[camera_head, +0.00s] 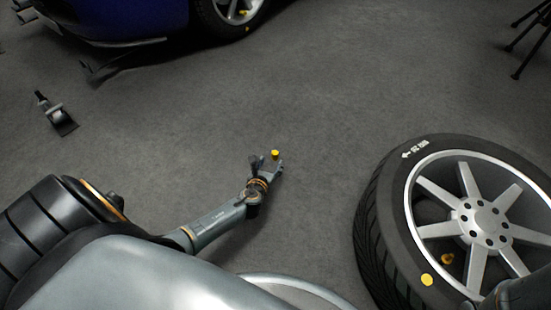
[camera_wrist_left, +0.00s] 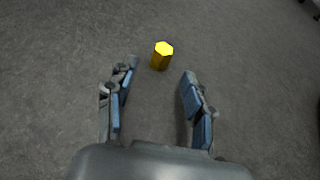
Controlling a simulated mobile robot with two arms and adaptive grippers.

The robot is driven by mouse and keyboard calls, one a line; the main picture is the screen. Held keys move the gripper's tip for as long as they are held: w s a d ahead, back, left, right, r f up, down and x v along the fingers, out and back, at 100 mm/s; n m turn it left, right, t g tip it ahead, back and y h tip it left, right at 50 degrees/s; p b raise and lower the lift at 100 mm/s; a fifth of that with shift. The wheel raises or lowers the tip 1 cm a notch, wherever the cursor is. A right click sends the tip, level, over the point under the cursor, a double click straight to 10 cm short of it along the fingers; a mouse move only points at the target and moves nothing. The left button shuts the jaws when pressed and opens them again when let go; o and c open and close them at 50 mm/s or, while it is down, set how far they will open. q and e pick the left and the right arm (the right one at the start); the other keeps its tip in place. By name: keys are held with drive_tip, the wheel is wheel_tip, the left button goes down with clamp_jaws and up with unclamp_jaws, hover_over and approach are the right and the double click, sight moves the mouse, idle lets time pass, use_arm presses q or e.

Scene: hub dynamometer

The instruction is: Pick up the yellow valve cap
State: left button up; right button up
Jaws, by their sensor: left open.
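A small yellow valve cap (camera_head: 275,155) stands on the grey floor near the middle of the head view. In the left wrist view the yellow cap (camera_wrist_left: 161,56) shows as a short hexagonal piece, just beyond the fingertips and roughly centred between them. My left gripper (camera_head: 269,165) is low over the floor beside the cap. Its two blue-padded fingers (camera_wrist_left: 158,72) are spread apart with nothing between them. At the lower right of the head view part of my right arm shows over the wheel, but its gripper is not seen.
A loose wheel with a silver rim and black tire (camera_head: 372,225) lies at the right, with a yellow dot on its sidewall. A blue car (camera_head: 115,18) stands at the back left. A small dark tool (camera_head: 57,115) lies at the left. Open floor surrounds the cap.

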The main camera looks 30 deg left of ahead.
sight(274, 158)
use_arm(q)
drive_tip(key=b+x, duration=0.3)
drive_tip(key=x, duration=0.2)
drive_tip(key=shift+b, duration=0.3)
drive_tip(key=shift+w+a, duration=0.1)
drive_tip(key=shift+w, duration=0.3)
drive_tip(key=shift+r, duration=0.1)
drive_tip(key=c, duration=1)
